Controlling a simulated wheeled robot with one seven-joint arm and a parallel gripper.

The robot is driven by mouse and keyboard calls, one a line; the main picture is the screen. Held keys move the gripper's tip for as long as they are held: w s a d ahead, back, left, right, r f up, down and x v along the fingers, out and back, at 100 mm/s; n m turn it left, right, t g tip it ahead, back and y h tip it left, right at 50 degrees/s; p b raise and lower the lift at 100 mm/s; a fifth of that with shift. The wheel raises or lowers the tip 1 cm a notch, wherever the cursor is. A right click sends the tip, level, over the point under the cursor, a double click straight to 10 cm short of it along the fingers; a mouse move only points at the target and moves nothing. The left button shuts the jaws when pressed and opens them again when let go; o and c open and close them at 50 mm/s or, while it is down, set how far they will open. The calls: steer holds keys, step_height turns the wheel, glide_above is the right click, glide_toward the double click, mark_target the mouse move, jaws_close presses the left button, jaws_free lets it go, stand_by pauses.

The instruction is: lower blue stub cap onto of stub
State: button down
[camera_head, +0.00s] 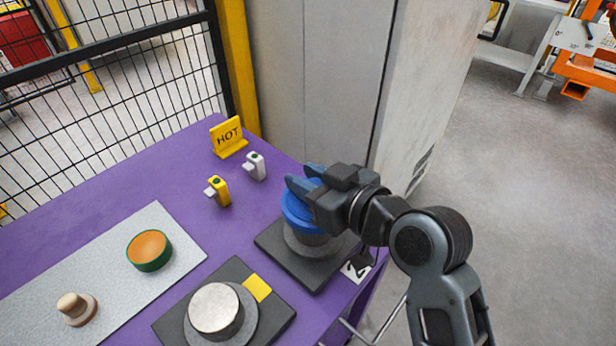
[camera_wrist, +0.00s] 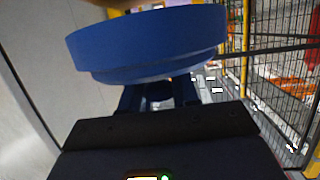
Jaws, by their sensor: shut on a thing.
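The blue stub cap (camera_head: 297,212) is held in my gripper (camera_head: 305,179), whose fingers are shut at its upper part. The cap is over a grey stub (camera_head: 308,243) on a dark square base plate (camera_head: 318,276) at the table's right edge. The cap looks roughly level and lined up with this stub; I cannot tell whether it touches. My gripper hides part of the cap's right side. In the wrist view the cap (camera_wrist: 150,45) fills the upper middle, slightly tilted in the picture, and the stub is not visible there.
A second stub (camera_head: 215,308) stands on a dark plate with a yellow square (camera_head: 257,288). A grey mat (camera_head: 112,258) holds a green-orange disc (camera_head: 149,250) and a wooden knob (camera_head: 76,308). A HOT sign (camera_head: 229,138), a yellow (camera_head: 218,191) and a white clamp-like piece (camera_head: 255,166) stand behind.

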steer(key=shift+f+b, duration=1.65)
steer(key=shift+f, duration=0.45)
steer(key=c, duration=0.8)
jaws_free()
steer(key=shift+o, duration=0.2)
steer(key=shift+r, duration=0.1)
steer(key=v, duration=0.7)
steer(key=shift+s+d, duration=0.25)
steer(key=shift+d, duration=0.05)
steer(key=shift+r, duration=0.1)
